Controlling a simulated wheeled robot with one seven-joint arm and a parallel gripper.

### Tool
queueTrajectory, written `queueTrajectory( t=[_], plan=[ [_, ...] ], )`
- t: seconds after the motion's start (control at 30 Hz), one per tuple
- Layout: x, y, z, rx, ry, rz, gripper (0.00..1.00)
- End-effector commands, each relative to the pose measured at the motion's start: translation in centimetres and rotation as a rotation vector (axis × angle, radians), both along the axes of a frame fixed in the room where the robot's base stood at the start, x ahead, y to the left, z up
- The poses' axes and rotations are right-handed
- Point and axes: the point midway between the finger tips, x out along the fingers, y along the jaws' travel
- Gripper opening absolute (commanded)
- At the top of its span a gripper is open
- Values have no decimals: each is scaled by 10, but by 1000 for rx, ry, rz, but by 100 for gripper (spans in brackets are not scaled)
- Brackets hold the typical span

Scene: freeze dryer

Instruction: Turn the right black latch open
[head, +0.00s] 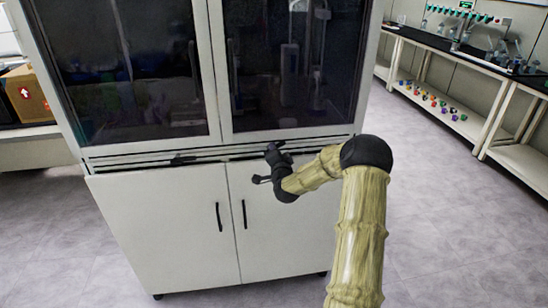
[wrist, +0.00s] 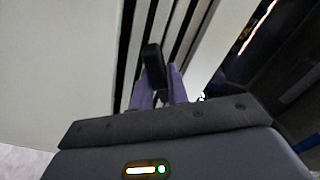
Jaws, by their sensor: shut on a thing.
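My gripper (head: 272,150) is at the slatted strip below the glass doors of the white cabinet (head: 285,225). In the wrist view its two purple-grey fingers (wrist: 158,92) are shut on the black latch (wrist: 154,60), whose far end sticks out past the fingertips. In the head view the gripper and arm hide this right latch. Another black latch (head: 183,160) shows to the left on the same strip, lying about level along it.
Dark glass doors (head: 295,65) stand above the strip. Two black vertical handles (head: 219,216) are on the lower doors. A bench (head: 500,75) with glassware is at the right, and cardboard boxes (head: 25,92) are at the left. The floor in between is clear.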

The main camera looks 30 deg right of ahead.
Motion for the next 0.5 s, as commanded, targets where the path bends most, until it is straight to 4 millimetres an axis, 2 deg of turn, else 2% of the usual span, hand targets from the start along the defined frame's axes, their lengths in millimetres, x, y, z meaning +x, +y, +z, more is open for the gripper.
queueTrajectory(
  t=[0.03, 0.5],
  plan=[
    [-1, -1, -6, 43, -12, 0, 0],
    [-1, -3, -12, 416, -117, -1, 0]
  ],
)
